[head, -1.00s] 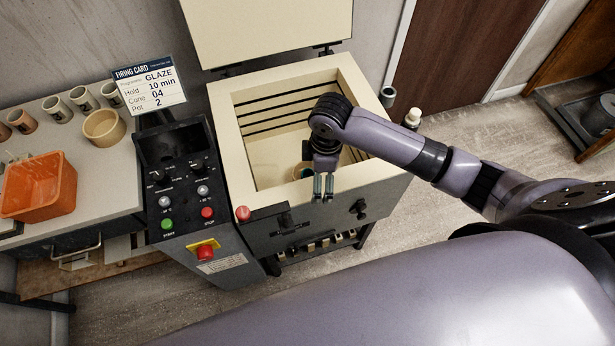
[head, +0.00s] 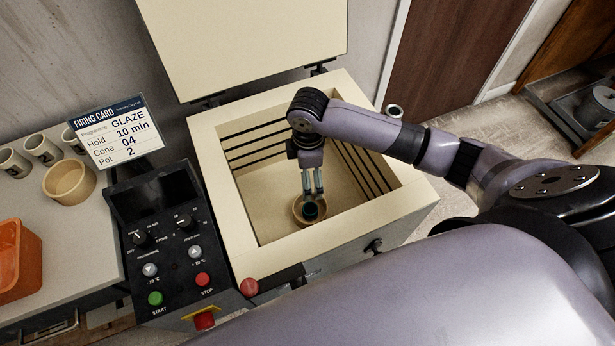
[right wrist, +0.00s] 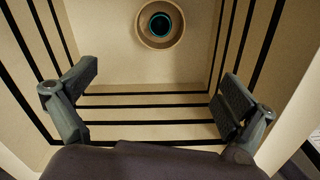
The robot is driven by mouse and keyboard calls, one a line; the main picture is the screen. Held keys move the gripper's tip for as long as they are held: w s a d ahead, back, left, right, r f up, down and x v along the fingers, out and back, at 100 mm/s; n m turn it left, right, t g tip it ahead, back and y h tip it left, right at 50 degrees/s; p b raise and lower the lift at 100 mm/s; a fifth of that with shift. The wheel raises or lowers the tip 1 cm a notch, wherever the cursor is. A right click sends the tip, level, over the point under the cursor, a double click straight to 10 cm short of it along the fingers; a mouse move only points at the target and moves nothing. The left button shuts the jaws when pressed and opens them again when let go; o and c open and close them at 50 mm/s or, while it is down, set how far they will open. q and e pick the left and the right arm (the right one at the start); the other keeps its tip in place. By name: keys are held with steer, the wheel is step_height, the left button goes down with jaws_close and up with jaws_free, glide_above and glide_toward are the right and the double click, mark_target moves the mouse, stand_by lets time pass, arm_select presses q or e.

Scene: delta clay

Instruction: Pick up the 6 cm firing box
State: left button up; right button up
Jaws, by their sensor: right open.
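A round tan box, like a small bowl (head: 298,215), stands on the floor of the open kiln (head: 272,251). A dark pot with a teal rim (head: 311,212) sits inside it. The right wrist view also shows the tan box (right wrist: 143,28) and the pot (right wrist: 160,25) near the top edge, beyond my fingertips. My right gripper (head: 313,193) is open and empty, pointing down into the kiln. In the head view its fingertips overlap the box's back rim; the wrist view shows the box apart from the fingers. I cannot read its size. My left gripper is out of view.
The kiln walls surround the gripper closely, with dark element grooves. The raised lid (head: 245,45) stands behind. The control panel (head: 170,250) is at left. Another tan round box (head: 70,188), several cups (head: 42,147) and an orange bin (head: 18,262) stand on the left table.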

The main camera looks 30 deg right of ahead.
step_height(320, 180, down, 3)
steer(key=b, duration=0.4)
glide_toward(298, 204)
steer(key=s+d, duration=0.1)
steer(key=s, duration=0.3)
steer(key=shift+s+d+f+b, duration=0.1)
steer(key=shift+d+f+b, duration=0.1)
steer(key=shift+f, duration=1.4)
steer(key=shift+s+d+f+b, duration=0.1)
steer(key=shift+d+f, duration=0.1)
steer(key=shift+f, duration=1.35)
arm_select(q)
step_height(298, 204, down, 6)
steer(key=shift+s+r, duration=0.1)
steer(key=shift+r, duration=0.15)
arm_select(e)
steer(key=shift+c, duration=0.5)
steer(key=c, duration=1)
